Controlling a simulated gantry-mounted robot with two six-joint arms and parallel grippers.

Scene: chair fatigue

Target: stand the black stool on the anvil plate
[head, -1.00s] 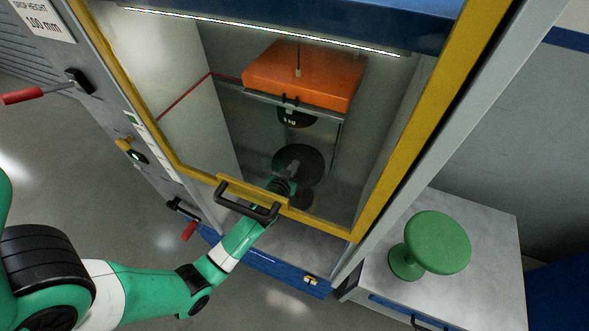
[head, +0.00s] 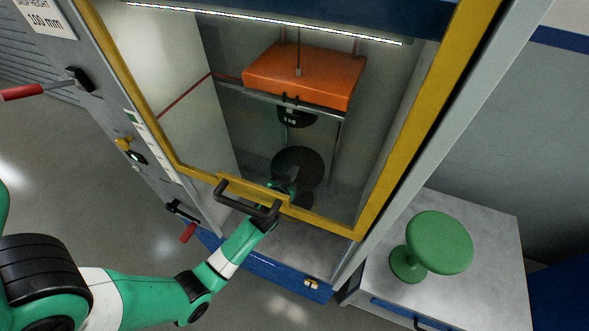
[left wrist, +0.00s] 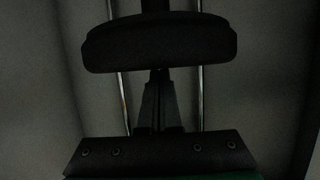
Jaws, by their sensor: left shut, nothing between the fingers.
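The black stool (head: 298,168) stands upright inside the test machine, behind the glass door and below the hanging weight. Its dark base is partly hidden, and I cannot make out the anvil plate's edges under it. My left arm reaches in beneath the raised door. My left gripper (head: 288,187) is close to the stool's near side, dim behind the glass. In the left wrist view its fingers (left wrist: 157,78) are together and empty, pointing at a dark rounded shape that looks like part of the stool. My right gripper is out of view.
The door's black handle (head: 247,198) is just above my forearm. An orange drop block (head: 300,78) with a black weight (head: 296,116) hangs above the stool. A green stool (head: 438,243) stands on a grey side cabinet (head: 480,215). Red-handled levers (head: 22,92) jut out at left.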

